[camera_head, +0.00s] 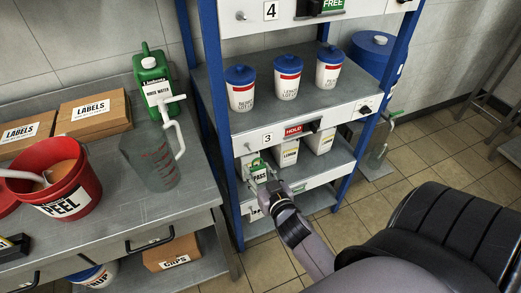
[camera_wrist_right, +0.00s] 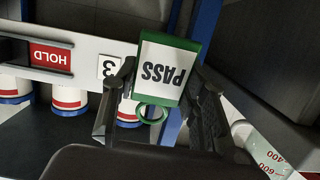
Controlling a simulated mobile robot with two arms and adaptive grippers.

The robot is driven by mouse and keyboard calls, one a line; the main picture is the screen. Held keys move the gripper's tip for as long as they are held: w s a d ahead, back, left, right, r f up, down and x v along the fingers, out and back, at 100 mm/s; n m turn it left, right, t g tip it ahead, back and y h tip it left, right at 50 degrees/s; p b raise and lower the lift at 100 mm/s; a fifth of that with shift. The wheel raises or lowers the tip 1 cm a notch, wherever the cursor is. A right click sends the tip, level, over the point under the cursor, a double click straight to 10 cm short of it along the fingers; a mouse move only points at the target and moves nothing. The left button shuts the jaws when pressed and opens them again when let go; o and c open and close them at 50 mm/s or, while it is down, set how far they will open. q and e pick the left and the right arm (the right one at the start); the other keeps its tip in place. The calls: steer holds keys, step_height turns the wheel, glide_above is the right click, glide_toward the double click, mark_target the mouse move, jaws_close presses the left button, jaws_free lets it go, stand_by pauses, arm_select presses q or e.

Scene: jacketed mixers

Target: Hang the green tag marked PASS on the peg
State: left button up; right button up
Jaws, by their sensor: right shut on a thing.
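The green tag marked PASS (camera_head: 258,172) is in front of the lower bay of the blue-framed rack. In the right wrist view the PASS tag (camera_wrist_right: 163,72) appears upside down, with a white face, a green border and a green ring at one end. My right gripper (camera_head: 264,183) is shut on the tag, whose face shows between the two fingers (camera_wrist_right: 165,88). A small peg-like knob (camera_head: 247,146) sits on the shelf-3 rail, left of the number 3 plate, a little above the tag. The tag is apart from it. My left gripper is not in view.
A red HOLD sign (camera_head: 293,131) is on the same rail, and a green FREE sign (camera_head: 333,5) is above. Blue-lidded tubs (camera_head: 288,80) stand on the middle shelf. A steel bench (camera_head: 190,192) with a clear jug (camera_head: 150,158) and red bucket (camera_head: 62,190) is left.

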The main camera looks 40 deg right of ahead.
steer(key=shift+x, duration=0.85)
steer(key=b+x, duration=0.1)
steer(key=x, duration=0.4)
steer(key=shift+r+b, duration=0.2)
steer(key=shift+b, duration=0.2)
steer(key=shift+o, duration=0.2)
steer(key=o, duration=0.4)
steer(key=shift+d, duration=0.1)
steer(key=shift+c, duration=0.2)
steer(key=o, duration=0.5)
steer(key=shift+w+f, duration=0.2)
steer(key=shift+f, duration=0.05)
